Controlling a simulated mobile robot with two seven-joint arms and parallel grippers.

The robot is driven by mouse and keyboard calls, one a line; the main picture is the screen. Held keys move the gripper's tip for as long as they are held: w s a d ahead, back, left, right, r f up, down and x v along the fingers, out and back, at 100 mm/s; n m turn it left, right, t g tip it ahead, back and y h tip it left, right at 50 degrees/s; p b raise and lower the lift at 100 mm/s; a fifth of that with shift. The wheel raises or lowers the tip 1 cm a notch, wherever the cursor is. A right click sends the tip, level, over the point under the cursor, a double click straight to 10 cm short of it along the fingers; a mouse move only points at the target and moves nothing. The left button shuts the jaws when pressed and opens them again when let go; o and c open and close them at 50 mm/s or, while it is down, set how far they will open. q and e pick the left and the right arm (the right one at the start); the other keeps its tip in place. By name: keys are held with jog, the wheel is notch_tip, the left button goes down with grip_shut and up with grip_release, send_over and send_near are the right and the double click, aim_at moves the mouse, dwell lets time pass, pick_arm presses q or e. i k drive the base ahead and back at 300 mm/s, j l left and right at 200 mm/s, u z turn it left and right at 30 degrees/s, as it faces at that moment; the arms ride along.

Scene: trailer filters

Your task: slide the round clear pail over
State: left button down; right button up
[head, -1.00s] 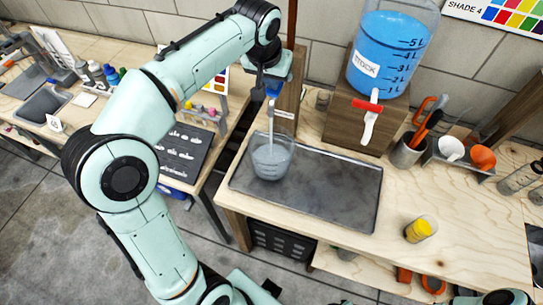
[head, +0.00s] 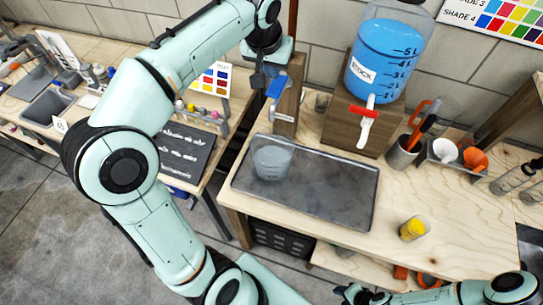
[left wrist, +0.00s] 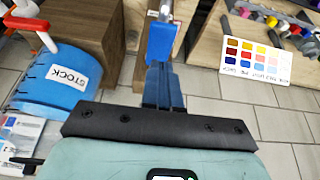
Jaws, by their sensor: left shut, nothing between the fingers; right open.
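The round clear pail (head: 271,162) stands upright on the dark tray (head: 330,188), near its left end, and seems to hold clear liquid. Above and behind it, a blue tap lever (head: 277,87) is on a wooden post (head: 288,105). My left gripper (head: 258,80) is shut and empty, high above the pail and close beside the lever. In the left wrist view its shut fingers (left wrist: 163,85) point at the blue lever (left wrist: 161,42); I cannot tell whether they touch. My right gripper (head: 350,293) is open at the bottom edge, far from the pail.
A blue stock tank (head: 385,55) with a red-handled tap (head: 365,112) stands on a wooden block behind the tray. A cup of yellow (head: 413,229) is right of the tray. A tool cup (head: 403,152) stands farther back. The tray's middle and right are clear.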

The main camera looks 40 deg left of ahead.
aim_at(273, 149)
jog(key=k, duration=1)
